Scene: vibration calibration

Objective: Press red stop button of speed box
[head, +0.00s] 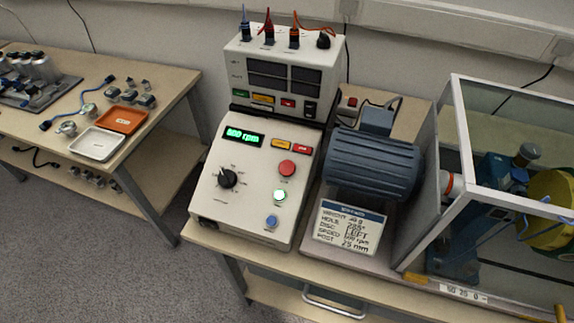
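The speed box (218,205) is a cream sloped-front unit on the middle table, in the head view. Its round red stop button (287,168) sits on the right side of the panel, above a lit green-white button (279,196) and a blue button (271,221). A green display (243,136) reads what looks like 800 rpm. A black knob (228,179) is on the left of the panel. Neither of my grippers shows in the view, and nothing covers the red button.
A meter box (240,57) with plugged leads stands behind the speed box. A blue-grey motor (372,165) and a label card (349,228) are to its right, then a clear framed enclosure (462,130). A left table (165,85) holds trays and parts.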

